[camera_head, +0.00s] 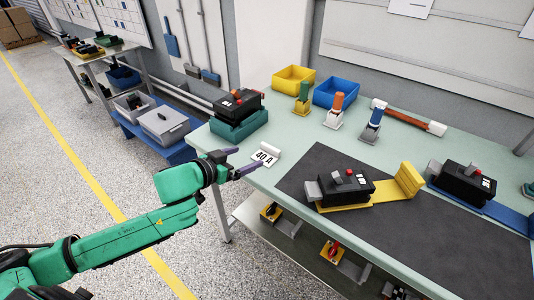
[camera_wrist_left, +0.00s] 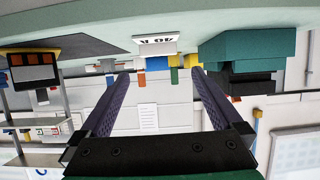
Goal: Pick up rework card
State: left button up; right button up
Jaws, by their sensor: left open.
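A white tent-shaped card (camera_head: 264,157) marked "40 A" stands on the pale green table (camera_head: 285,127) near its left front edge. It is the only card I see there, and I cannot tell whether it is the rework card. My left gripper (camera_head: 238,162) is open and empty, just left of the card, with its purple fingers apart. In the left wrist view the card (camera_wrist_left: 155,40) shows upside down beyond the open fingertips (camera_wrist_left: 160,75), with a gap to it. My right gripper is not in view.
A black tester on a teal block (camera_head: 238,124) stands behind the card. A dark mat (camera_head: 420,255) with black breaker units (camera_head: 340,187) lies to the right. Yellow (camera_head: 293,80) and blue (camera_head: 337,93) bins and several handled stamps stand at the back. A shelf (camera_head: 290,245) runs below.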

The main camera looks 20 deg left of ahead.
aim_at(269, 149)
pick_arm(q)
jog(key=x, duration=0.6)
jog(key=p+x, duration=0.1)
jog(key=x, duration=0.6)
jog(key=shift+d, duration=0.25)
jog(key=shift+s, duration=0.1)
jog(key=c, duration=1)
